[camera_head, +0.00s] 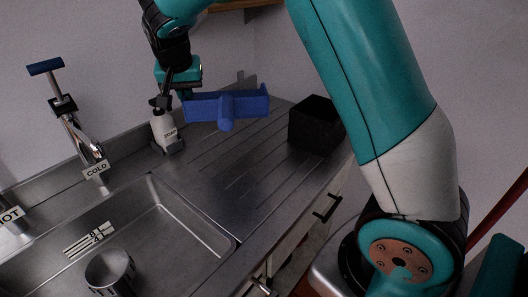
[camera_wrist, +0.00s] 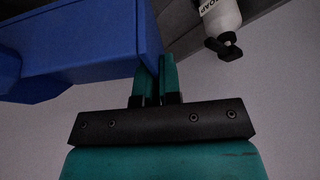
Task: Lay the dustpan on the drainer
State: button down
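The blue dustpan (camera_head: 243,106) is in the air above the ribbed steel drainer (camera_head: 215,175), at its far end near the wall. My gripper (camera_head: 186,94) is at the dustpan's left end in the head view. In the wrist view, the fingers of my gripper (camera_wrist: 157,85) are close together on the edge of the dustpan (camera_wrist: 75,45), which fills the upper left. The exact contact is partly hidden by the fingers. The drainer's ribbed surface below the dustpan is bare.
A white soap bottle (camera_head: 162,131) stands at the back left of the drainer, close to my gripper; it also shows in the wrist view (camera_wrist: 220,18). A black box (camera_head: 315,127) stands at the right end. The sink (camera_head: 165,225), holding a metal cup (camera_head: 110,270), and a tap (camera_head: 82,140) are left.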

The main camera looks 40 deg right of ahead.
notch_tip(320, 180, down, 19)
jog(key=p, duration=0.3)
jog(key=shift+a+f, duration=0.1)
jog(key=shift+f, duration=0.05)
jog(key=c, duration=1.7)
grip_release()
jog(key=shift+f, duration=0.2)
jog(key=shift+c, duration=0.2)
jog(key=o, duration=0.4)
jog(key=shift+o, duration=0.2)
jog(key=shift+r, duration=0.1)
